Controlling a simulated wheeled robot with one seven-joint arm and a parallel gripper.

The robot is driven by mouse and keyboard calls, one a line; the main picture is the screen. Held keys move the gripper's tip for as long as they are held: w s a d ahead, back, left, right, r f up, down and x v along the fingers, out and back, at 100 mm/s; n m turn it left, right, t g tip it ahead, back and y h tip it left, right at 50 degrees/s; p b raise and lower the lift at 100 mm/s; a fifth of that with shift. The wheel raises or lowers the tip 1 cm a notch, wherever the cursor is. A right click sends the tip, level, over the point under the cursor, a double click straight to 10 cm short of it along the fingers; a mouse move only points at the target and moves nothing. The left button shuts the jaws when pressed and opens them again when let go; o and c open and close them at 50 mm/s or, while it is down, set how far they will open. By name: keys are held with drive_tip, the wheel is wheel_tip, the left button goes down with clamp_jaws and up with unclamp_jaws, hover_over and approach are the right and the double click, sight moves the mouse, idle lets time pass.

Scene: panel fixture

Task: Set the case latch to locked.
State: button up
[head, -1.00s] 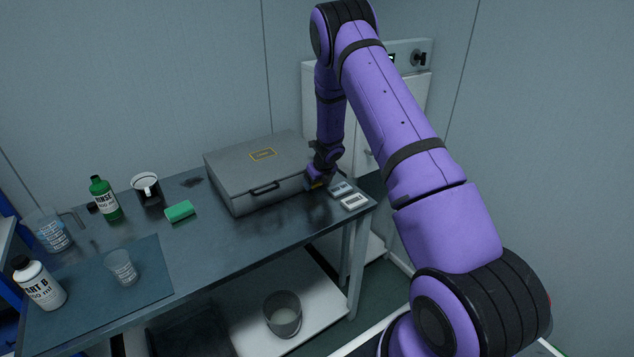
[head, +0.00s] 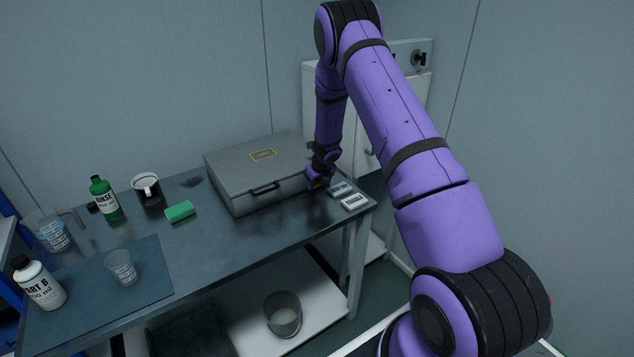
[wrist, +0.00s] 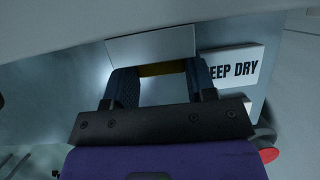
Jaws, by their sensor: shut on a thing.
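The grey case (head: 235,172) lies closed on the table, its dark handle (head: 265,188) on the front side. My gripper (head: 317,183) is at the case's right end, low by the table top. In the wrist view my gripper's two dark fingers (wrist: 161,72) reach a pale flat plate (wrist: 150,46) with a yellow strip (wrist: 162,69) beneath it, between the fingers. I take this to be the case latch, and the gripper is shut on it. The fingertips are partly hidden behind the plate. The latch's setting cannot be read.
A "KEEP DRY" label (wrist: 234,65) is right of the fingers. Two small pale-faced items (head: 349,195) lie near the table's right corner. A white cabinet is behind my arm.

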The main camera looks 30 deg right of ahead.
drive_tip(key=shift+s+h, duration=0.1)
drive_tip(key=shift+h, duration=0.6)
drive_tip(key=h, duration=0.1)
drive_tip(key=a+h, duration=0.1)
drive_tip(key=n+h, duration=0.1)
drive_tip(key=h, duration=0.1)
drive_tip(key=shift+a+f, duration=0.2)
drive_tip(key=shift+f, duration=0.05)
drive_tip(key=h, duration=0.1)
drive_tip(key=n+h, duration=0.1)
drive_tip(key=h, duration=0.1)
drive_tip(key=t+h, duration=0.1)
drive_tip(key=h, duration=0.1)
drive_tip(key=shift+a+f, duration=0.2)
drive_tip(key=shift+f, duration=0.15)
drive_tip(key=shift+s, duration=0.1)
drive_tip(key=o, duration=0.9)
drive_tip(key=shift+o, duration=0.2)
